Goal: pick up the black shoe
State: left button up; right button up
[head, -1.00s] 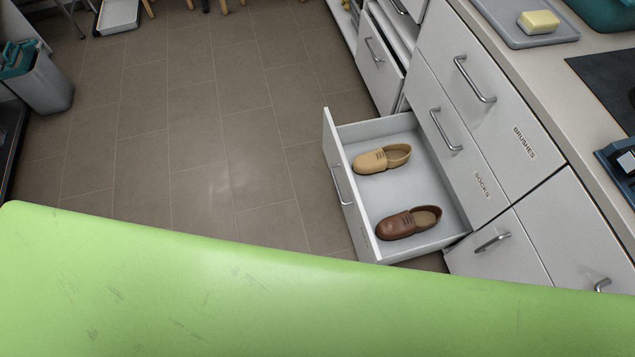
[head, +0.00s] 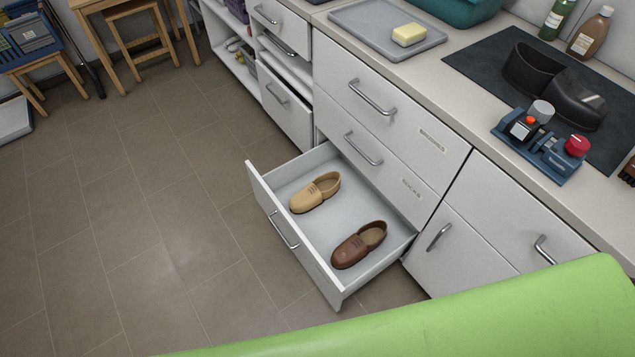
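A black shoe (head: 578,100) lies on a dark mat on the counter at the upper right, with its open end to the left and its toe to the right. It looks like one or two black pieces close together; I cannot tell which. A tan shoe (head: 316,193) and a brown shoe (head: 359,245) lie apart in the open bottom drawer (head: 333,166). Neither of my grippers shows in the head view.
The dark mat (head: 480,62) lies on the counter. A blue rack (head: 549,151) with small bottles stands in front of it. A grey tray (head: 366,33) holds yellow soap (head: 409,35). Bottles (head: 589,32) stand behind.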

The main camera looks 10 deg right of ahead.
aim_at(537, 75)
jog(key=z, duration=1.65)
jog(key=i+l+u, duration=0.15)
jog(key=u, duration=0.15)
jog(key=i+l+u, duration=0.15)
jog(key=u, duration=0.15)
jog(key=i+l, duration=0.05)
jog(key=i, duration=0.05)
